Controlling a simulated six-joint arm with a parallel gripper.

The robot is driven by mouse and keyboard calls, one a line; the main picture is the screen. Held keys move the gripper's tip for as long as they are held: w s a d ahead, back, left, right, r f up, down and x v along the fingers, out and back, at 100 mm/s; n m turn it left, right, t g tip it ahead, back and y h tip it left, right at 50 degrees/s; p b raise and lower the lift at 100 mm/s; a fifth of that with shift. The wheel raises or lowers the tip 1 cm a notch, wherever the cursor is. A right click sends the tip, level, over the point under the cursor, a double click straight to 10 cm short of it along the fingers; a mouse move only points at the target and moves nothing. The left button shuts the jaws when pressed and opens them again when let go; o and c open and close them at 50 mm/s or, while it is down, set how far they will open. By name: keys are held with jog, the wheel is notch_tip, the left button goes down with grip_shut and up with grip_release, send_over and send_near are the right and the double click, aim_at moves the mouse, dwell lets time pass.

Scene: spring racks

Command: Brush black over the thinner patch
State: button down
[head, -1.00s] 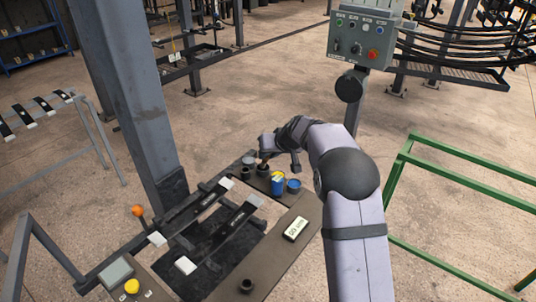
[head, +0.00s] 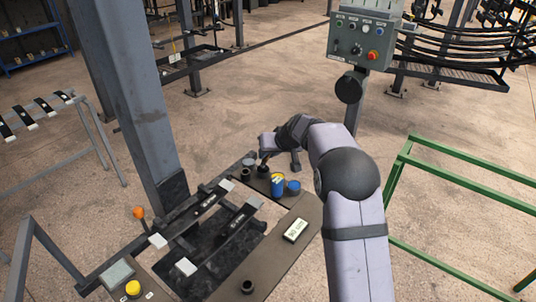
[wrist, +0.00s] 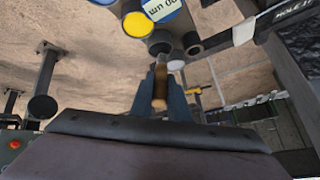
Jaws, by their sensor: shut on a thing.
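Two black leaf springs with white end blocks lie side by side: the rear spring (head: 207,203) and the front spring (head: 236,226). I cannot make out a thinner patch on either. My gripper (head: 263,155) is above the small dark pots at the board's far end, clear of the springs. In the wrist view my gripper (wrist: 160,88) is shut on a brush with a brown wooden handle (wrist: 160,82). The dark pot also shows in the head view (head: 263,171).
A blue tin with yellow (head: 278,186) and a blue-rimmed pot (head: 293,187) stand beside the pots. A gauge with a display (head: 295,230) and another dark pot (head: 247,286) are on the brown board (head: 270,255). A grey column (head: 130,100) stands behind the springs.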

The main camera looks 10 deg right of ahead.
jog(key=shift+r+p, duration=1.7)
jog(key=shift+r, duration=1.2)
jog(key=shift+s, duration=0.1)
jog(key=shift+s+d, duration=0.2)
jog(key=s+d+f+m+h, duration=0.1)
jog(key=s+d, duration=0.4)
jog(key=s, duration=0.5)
jog(key=s+d+f+m+h, duration=0.2)
jog(key=s+d, duration=0.4)
jog(key=s, duration=0.4)
jog(key=shift+s+d+f+m+t, duration=0.2)
jog(key=shift+f+m+t, duration=0.15)
jog(key=shift+m, duration=0.45)
jog(key=shift+w+a+r, duration=0.1)
jog(key=shift+a, duration=0.05)
